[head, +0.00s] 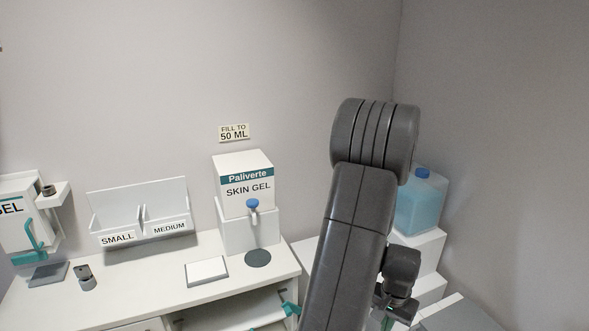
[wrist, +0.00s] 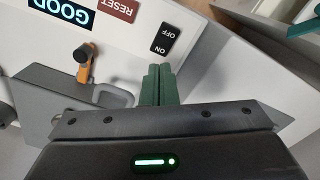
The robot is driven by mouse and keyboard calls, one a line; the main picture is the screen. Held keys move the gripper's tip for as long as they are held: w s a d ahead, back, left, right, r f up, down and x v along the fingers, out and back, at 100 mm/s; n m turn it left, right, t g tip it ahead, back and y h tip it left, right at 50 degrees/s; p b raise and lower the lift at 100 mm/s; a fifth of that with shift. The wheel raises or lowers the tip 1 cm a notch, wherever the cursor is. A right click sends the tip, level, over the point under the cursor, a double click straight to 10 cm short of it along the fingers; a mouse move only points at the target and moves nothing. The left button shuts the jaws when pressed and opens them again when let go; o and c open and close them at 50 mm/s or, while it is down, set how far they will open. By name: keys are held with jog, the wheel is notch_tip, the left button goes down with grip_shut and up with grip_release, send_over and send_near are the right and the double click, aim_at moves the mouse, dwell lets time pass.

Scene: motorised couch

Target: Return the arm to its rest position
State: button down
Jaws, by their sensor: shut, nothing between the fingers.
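My gripper (wrist: 157,70) shows in the wrist view with its two green fingers pressed together and nothing between them. The fingertips point toward a white panel (wrist: 125,42); I cannot tell how far off it is. In the head view my arm stands raised and folded right of centre, its wrist hanging down at the lower right. There my gripper (head: 388,322) is small, with its tips cut off by the bottom edge.
The panel carries a GOOD display (wrist: 62,14), a RESET label (wrist: 117,8), an ON/OFF switch (wrist: 161,38) and an orange lever (wrist: 85,60). A skin gel box (head: 245,186) stands on the white counter (head: 190,292). A blue liquid container (head: 421,203) stands behind my arm.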

notch_tip(320, 180, down, 6)
jog(key=b, duration=0.5)
jog(key=shift+f, duration=0.1)
notch_tip(320, 180, up, 9)
jog(key=p, duration=0.7)
